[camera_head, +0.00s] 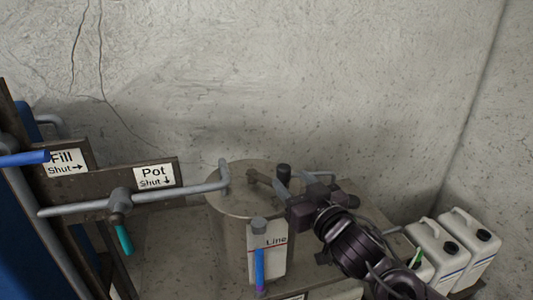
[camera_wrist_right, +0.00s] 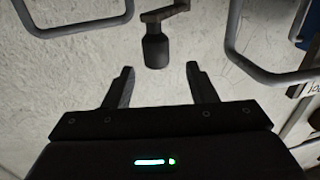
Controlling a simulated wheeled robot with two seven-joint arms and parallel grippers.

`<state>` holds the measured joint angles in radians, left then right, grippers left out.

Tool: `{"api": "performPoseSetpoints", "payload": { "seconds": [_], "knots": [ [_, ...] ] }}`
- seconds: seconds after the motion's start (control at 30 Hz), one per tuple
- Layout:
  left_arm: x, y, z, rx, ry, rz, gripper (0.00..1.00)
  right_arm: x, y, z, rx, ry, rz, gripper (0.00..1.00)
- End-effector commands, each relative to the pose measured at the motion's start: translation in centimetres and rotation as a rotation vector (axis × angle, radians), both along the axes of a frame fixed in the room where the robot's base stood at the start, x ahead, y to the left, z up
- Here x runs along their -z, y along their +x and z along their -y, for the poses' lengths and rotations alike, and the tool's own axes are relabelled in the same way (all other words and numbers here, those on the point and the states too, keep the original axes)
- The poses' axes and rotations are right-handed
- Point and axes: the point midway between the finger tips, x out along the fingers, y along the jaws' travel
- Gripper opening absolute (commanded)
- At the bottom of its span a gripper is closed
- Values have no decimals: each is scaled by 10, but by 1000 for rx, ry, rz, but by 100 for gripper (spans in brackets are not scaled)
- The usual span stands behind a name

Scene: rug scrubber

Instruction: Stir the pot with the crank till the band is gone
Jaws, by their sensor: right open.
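The pot (camera_head: 232,232) is a grey metal drum at the middle of the head view. Its crank (camera_head: 258,177) lies across the lid and ends in an upright black knob (camera_head: 284,171). In the right wrist view the knob (camera_wrist_right: 155,50) hangs just beyond the fingertips, roughly between them. My right gripper (camera_head: 286,190) is open and empty beside the knob; its two fingers (camera_wrist_right: 162,80) stand apart. My left gripper is not in view.
Grey pipe handles (camera_head: 321,174) rise around the lid. At left are "Fill" (camera_head: 65,162) and "Pot" (camera_head: 154,176) signs, a grey pipe (camera_head: 80,208) and a teal valve lever (camera_head: 124,239). White jugs (camera_head: 438,250) stand at right. A concrete wall is behind.

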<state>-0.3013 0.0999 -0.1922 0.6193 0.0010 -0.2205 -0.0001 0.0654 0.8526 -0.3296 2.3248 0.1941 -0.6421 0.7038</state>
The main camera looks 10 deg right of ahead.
Motion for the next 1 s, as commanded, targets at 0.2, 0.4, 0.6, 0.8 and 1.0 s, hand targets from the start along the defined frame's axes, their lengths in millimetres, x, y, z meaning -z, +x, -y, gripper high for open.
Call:
{"api": "performPoseSetpoints", "payload": {
  "seconds": [0.2, 0.4, 0.6, 0.8, 1.0],
  "knots": [
    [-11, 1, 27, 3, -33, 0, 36, -2, 22, -2, 10, 19, -4, 51],
    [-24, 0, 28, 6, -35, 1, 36, -3, 54, -9, 7, 15, -4, 51],
    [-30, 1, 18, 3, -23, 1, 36, -1, 73, -12, 7, 14, -4, 51],
    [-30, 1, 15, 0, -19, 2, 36, 1, 76, -14, 5, 14, -4, 51],
    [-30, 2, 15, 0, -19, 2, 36, 1, 76, -13, 6, 13, -3, 41]
  ]
}}
